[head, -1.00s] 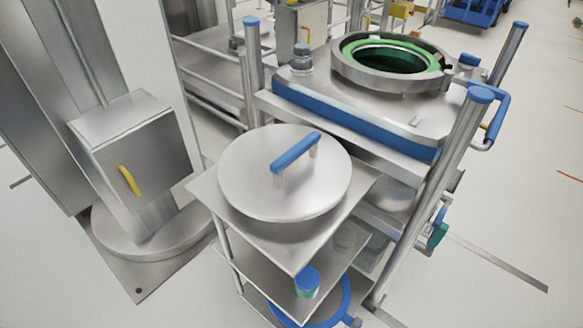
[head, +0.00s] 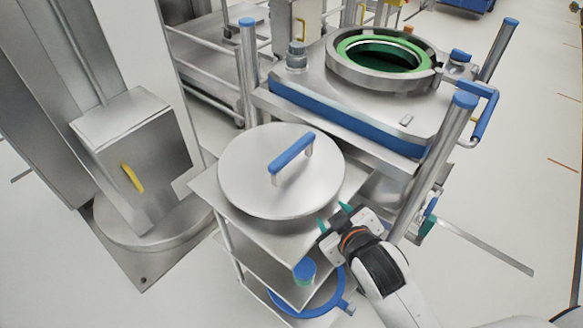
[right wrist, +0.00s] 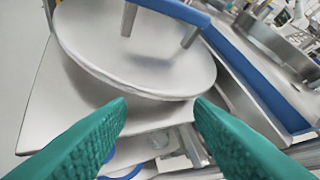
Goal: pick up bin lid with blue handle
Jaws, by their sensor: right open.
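The round metal bin lid (head: 250,185) lies flat on the top shelf of a small metal cart. Its blue handle (head: 292,153) stands up across the middle on short posts. In the right wrist view the lid (right wrist: 135,60) fills the upper middle and the blue handle (right wrist: 170,9) is cut by the top edge. My right gripper (head: 333,217) is open and empty, just off the lid's near right edge, apart from the handle. Its green fingers (right wrist: 160,108) are spread wide in the right wrist view. My left gripper is not in view.
The cart's top shelf (head: 285,243) has a bare front corner. Behind it stands a metal bin unit (head: 370,110) with a green-lined round opening and blue-capped posts. A metal column with a yellow-handled box (head: 135,140) stands left. Floor at right is mostly clear.

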